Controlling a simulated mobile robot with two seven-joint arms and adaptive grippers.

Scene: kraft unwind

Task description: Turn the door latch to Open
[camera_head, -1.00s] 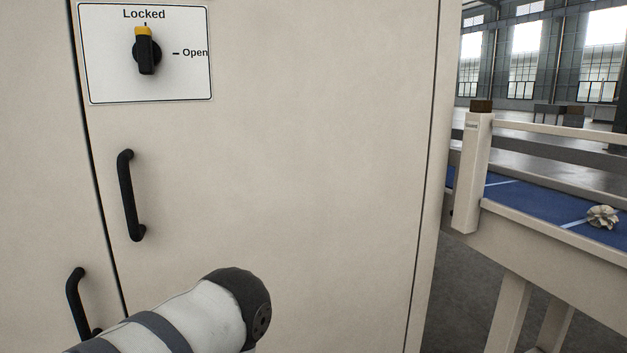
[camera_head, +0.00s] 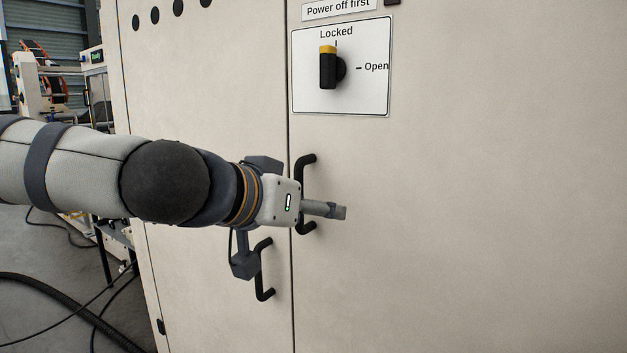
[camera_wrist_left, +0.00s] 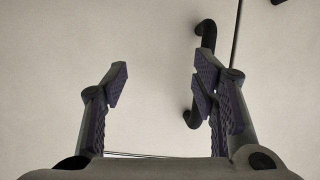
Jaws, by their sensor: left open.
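The door latch (camera_head: 328,70) is a black rotary knob with a yellow tip on a white plate (camera_head: 365,97). Its yellow tip points up at "Locked"; "Open" is marked to its right. My left gripper (camera_head: 340,212) is below the latch, in front of the upper black door handle (camera_head: 308,160), and apart from the latch. In the left wrist view the left gripper (camera_wrist_left: 160,85) has its fingers spread with nothing between them. A black handle (camera_wrist_left: 207,33) is partly hidden behind the right finger there. My right gripper is not in view.
The cream cabinet door (camera_head: 480,200) fills the right, with clear space before it. A lower black handle (camera_head: 264,285) is below my left wrist. A "Power off first" label (camera_head: 338,9) is above the plate. Cables (camera_head: 60,300) lie on the floor at left.

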